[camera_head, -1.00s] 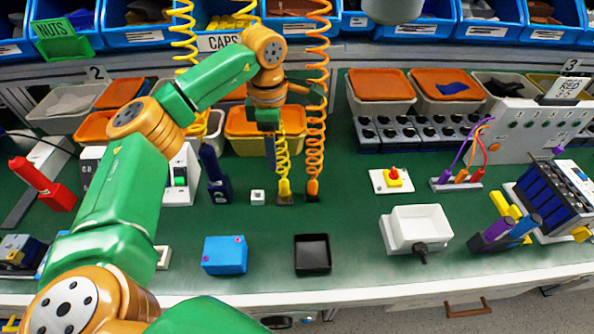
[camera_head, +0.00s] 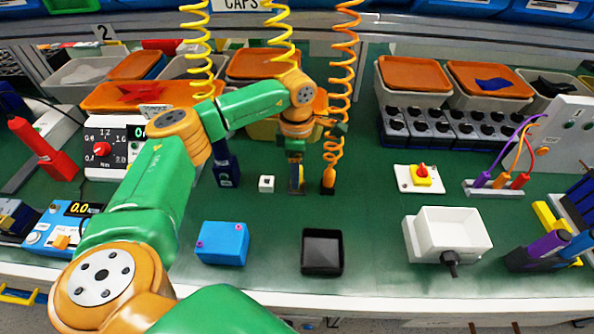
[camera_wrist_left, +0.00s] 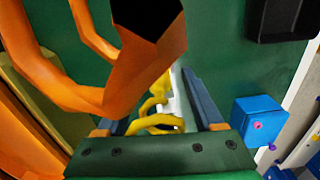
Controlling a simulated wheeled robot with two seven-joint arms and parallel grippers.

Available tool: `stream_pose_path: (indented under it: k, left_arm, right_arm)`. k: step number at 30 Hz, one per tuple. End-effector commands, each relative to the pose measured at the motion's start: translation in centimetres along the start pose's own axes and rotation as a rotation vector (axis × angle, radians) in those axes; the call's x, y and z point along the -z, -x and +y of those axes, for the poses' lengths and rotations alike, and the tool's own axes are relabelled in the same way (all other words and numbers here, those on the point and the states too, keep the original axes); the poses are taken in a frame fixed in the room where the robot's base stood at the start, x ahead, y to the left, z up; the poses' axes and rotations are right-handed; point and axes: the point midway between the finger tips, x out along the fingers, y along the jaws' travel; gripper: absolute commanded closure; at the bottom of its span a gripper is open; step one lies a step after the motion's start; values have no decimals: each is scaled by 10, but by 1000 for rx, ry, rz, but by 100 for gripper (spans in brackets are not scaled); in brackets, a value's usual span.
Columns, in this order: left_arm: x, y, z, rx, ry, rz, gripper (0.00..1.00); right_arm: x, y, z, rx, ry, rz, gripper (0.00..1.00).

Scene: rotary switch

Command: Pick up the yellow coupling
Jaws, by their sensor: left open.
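The yellow coupling hangs at the lower end of a yellow coiled hose (camera_head: 279,45). In the head view my left gripper (camera_head: 295,178) is in front of it and hides most of it, low over the green bench. In the left wrist view my left gripper (camera_wrist_left: 165,105) is open, with a finger on each side of yellow coils and the yellow coupling (camera_wrist_left: 160,87). I cannot tell whether the fingers touch it. My right gripper is not in view.
An orange coiled hose with its orange coupling (camera_head: 329,178) hangs close to the right of my left gripper. A small white block (camera_head: 266,183) is just left. A blue box (camera_head: 222,243) and black tray (camera_head: 322,252) stand nearer the front, with bare bench between.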

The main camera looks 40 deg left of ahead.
Motion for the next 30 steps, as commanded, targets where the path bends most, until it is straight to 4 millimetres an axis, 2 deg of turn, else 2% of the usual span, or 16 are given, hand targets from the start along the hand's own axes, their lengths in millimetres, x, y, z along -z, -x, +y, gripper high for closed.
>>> stream_pose_path:
  k: [3,8,16,26,30]
  left_arm:
    - [0,-9,0,0,-1,0,31]
    - [0,-10,0,-1,-1,0,31]
    - [0,-9,0,-1,-1,0,100]
    - [0,-8,0,-2,-1,-1,100]
    - [0,4,1,-4,0,-2,100]
  right_arm:
    - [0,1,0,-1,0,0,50]
    - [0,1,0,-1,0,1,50]
    - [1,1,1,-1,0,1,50]
    - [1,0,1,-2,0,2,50]
    - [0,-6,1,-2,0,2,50]
